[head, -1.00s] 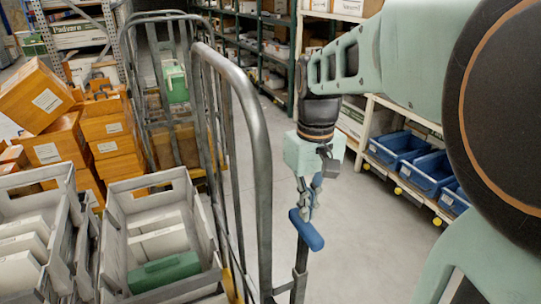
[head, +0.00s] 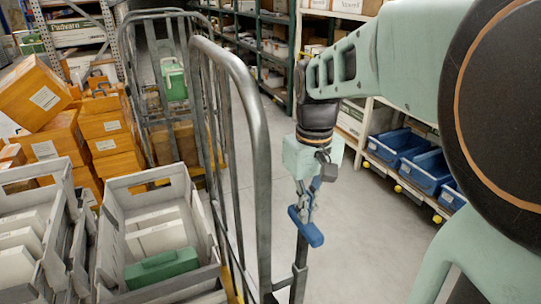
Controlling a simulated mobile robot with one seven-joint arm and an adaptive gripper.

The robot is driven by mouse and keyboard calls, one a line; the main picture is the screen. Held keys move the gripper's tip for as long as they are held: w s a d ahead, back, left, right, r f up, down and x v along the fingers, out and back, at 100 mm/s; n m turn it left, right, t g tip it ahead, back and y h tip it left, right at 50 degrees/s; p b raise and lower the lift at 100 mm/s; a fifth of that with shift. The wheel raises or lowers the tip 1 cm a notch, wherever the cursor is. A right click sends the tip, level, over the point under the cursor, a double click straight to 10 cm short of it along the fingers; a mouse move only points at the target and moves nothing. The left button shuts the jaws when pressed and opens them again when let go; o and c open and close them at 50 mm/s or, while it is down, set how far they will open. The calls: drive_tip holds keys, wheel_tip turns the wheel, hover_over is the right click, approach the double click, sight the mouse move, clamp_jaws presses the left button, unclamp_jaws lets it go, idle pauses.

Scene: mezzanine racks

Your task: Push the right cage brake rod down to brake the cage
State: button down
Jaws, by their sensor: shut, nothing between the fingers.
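The roll cage (head: 262,170) has grey metal tube sides and stands in the left and middle of the head view. Its brake rod (head: 300,262) is a grey upright rod on the cage's right side, topped by a blue handle (head: 307,227). My gripper (head: 304,213) points down over the blue handle, with its fingers shut and nothing between them. The fingertips overlap the handle in the picture; I cannot tell whether they press on it. The lower end of the rod is out of view.
Grey crates (head: 158,215) hold white boxes and a green case (head: 163,268). Orange boxes (head: 112,130) are piled at the left. Another cage (head: 178,145) stands behind. A shelf with blue bins (head: 412,165) is at the right. The grey floor between cage and shelf is clear.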

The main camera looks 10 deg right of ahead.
sight(305, 227)
drive_tip(key=shift+f+b, duration=1.45)
drive_tip(key=shift+f, duration=0.9)
wheel_tip(305, 227, up, 7)
drive_tip(key=p, duration=0.6)
drive_tip(key=shift+r, duration=0.15)
